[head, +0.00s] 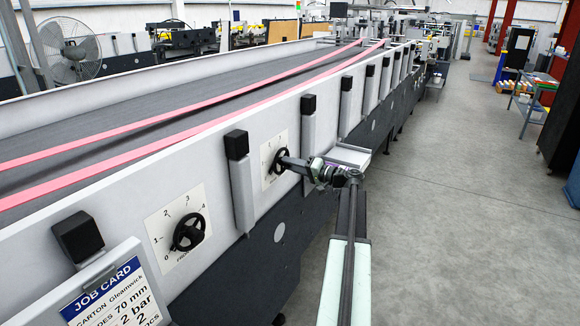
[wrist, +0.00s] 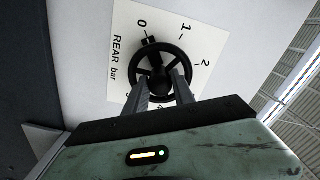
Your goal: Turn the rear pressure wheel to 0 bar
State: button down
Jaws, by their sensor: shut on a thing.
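The rear pressure wheel (wrist: 160,76) is a black spoked handwheel on a white dial plate (wrist: 122,75) marked "REAR bar". In the wrist view its black pointer (wrist: 150,42) points at or very close to the 0. The numbers 1 and 2 are to the right of the 0, and the lower part of the scale is partly hidden by my fingers. My gripper (wrist: 162,92) is shut on the wheel, one finger on each side of its middle. In the head view the rear wheel (head: 280,161) is partly covered by my gripper (head: 290,162).
The front wheel (head: 188,231) with its own dial plate (head: 158,228) is nearer on the machine side wall. Grey posts with black caps (head: 237,145) stand on either side of the rear dial. A job card (head: 112,292) hangs at lower left. The floor (head: 450,220) to the right is clear.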

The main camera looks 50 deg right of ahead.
jog(key=c, duration=1.1)
grip_release()
jog(key=shift+f, duration=0.1)
jog(key=shift+o, duration=0.2)
jog(key=shift+s, duration=0.15)
jog(key=v, duration=0.7)
jog(key=shift+s, duration=0.35)
jog(key=shift+d, duration=0.1)
